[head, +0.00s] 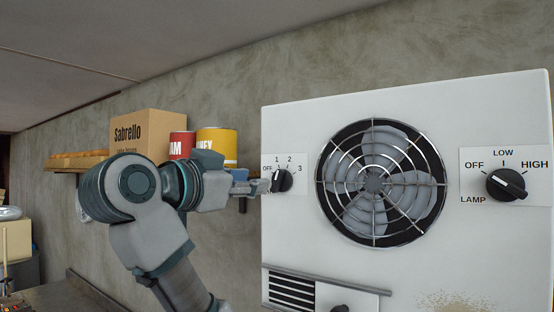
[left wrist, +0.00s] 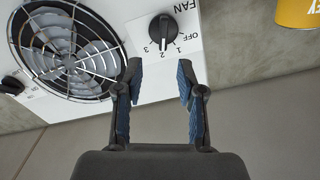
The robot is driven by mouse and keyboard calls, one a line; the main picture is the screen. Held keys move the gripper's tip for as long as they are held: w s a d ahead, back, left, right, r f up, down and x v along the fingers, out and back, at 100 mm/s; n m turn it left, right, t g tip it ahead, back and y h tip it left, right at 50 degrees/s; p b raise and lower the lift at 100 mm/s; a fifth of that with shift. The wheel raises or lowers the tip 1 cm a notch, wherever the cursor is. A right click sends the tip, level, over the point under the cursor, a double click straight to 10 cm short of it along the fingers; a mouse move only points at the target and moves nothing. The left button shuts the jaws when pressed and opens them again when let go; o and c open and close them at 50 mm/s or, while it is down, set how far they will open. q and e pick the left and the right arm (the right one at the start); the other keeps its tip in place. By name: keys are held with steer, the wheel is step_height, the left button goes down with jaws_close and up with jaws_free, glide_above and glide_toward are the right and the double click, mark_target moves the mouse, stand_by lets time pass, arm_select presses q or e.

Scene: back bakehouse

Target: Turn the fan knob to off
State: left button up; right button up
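The fan knob (head: 282,180) is a black dial on the left of a white panel (head: 290,226), with OFF, 1, 2 and 3 marked around it. In the left wrist view, the knob (left wrist: 163,30) sits beside the word FAN, and its white pointer faces roughly 2. My left gripper (head: 262,187) is in front of the knob's left side. In the left wrist view, the gripper (left wrist: 158,80) has its fingers apart with nothing between them, and the knob lies beyond the fingertips. Contact with the knob cannot be made out. My right gripper is not in view.
A caged fan (head: 380,182) is right of the knob. A lamp knob (head: 506,185) is farther right. A vent (head: 291,288) is below. A Sabrello box (head: 147,130), a red can (head: 182,144) and a yellow can (head: 217,143) stand on a shelf at the left.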

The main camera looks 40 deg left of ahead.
mark_target(275, 179)
arm_select(q)
steer(key=w, duration=0.2)
steer(key=w+a+p, duration=0.1)
steer(key=shift+w+a+r+p, duration=0.1)
steer(key=shift+w+a+p, duration=0.05)
steer(key=shift+w+p, duration=0.2)
steer(key=w, duration=0.2)
steer(key=w+p, duration=0.1)
steer(key=w, duration=0.1)
steer(key=shift+w+a, duration=0.2)
steer(key=shift+w, duration=0.1)
steer(key=shift+w+d, duration=0.15)
steer(key=shift+w, duration=0.05)
steer(key=shift+d, duration=0.3)
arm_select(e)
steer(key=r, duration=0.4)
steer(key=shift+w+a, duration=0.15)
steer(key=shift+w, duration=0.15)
arm_select(q)
steer(key=shift+a, duration=0.15)
steer(key=c, duration=0.7)
steer(key=shift+a+f, duration=0.2)
steer(key=shift+a, duration=0.05)
jaws_close()
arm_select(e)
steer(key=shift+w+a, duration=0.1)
